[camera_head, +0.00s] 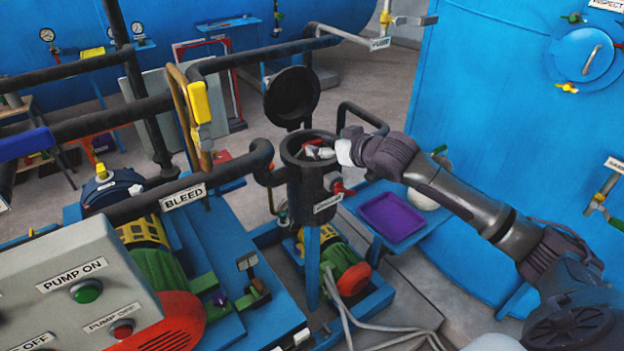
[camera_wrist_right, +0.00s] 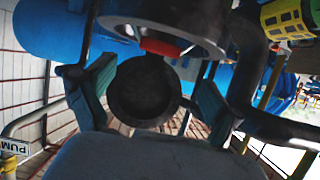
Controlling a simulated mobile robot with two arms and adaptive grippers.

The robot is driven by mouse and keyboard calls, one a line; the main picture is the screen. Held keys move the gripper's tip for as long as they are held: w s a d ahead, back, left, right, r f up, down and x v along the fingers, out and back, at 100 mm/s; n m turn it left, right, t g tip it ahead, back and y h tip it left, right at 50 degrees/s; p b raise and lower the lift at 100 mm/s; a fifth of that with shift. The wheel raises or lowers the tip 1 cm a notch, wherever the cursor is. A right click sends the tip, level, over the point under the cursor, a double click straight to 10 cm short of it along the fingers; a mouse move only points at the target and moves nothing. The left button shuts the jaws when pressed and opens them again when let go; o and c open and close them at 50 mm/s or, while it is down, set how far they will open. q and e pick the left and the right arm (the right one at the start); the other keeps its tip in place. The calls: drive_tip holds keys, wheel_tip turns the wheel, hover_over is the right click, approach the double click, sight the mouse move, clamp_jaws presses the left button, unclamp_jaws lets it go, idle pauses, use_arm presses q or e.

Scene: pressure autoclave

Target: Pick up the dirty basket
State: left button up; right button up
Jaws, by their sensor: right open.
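The dark strainer vessel (camera_head: 309,190) stands upright in the middle of the head view with its round lid (camera_head: 291,96) swung up and open. My right gripper (camera_head: 318,153) is at the vessel's mouth, its wrist coming in from the right. In the right wrist view the two teal fingers of my right gripper (camera_wrist_right: 150,95) are spread apart, with the dark round lid (camera_wrist_right: 145,90) seen between them. A grey round rim and a red piece (camera_wrist_right: 160,47) show just above. I cannot make out the dirty basket clearly; the gripper partly covers the mouth. My left gripper is out of view.
A purple tray (camera_head: 393,217) lies on a blue stand right of the vessel. Black pipes and a BLEED label (camera_head: 184,197) cross the left. The pump control box (camera_head: 85,285) is at the lower left. A large blue tank (camera_head: 480,110) stands at the right.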

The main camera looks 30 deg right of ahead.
sight(314, 143)
drive_tip(key=p+x, duration=0.3)
drive_tip(key=x, duration=0.2)
drive_tip(key=shift+f, duration=0.25)
drive_tip(key=shift+w+f, duration=0.2)
drive_tip(key=shift+w, duration=0.1)
drive_tip(key=shift+s, duration=0.1)
drive_tip(key=shift+c, duration=0.4)
drive_tip(key=shift+c, duration=1.2)
clamp_jaws()
drive_tip(key=shift+r, duration=0.1)
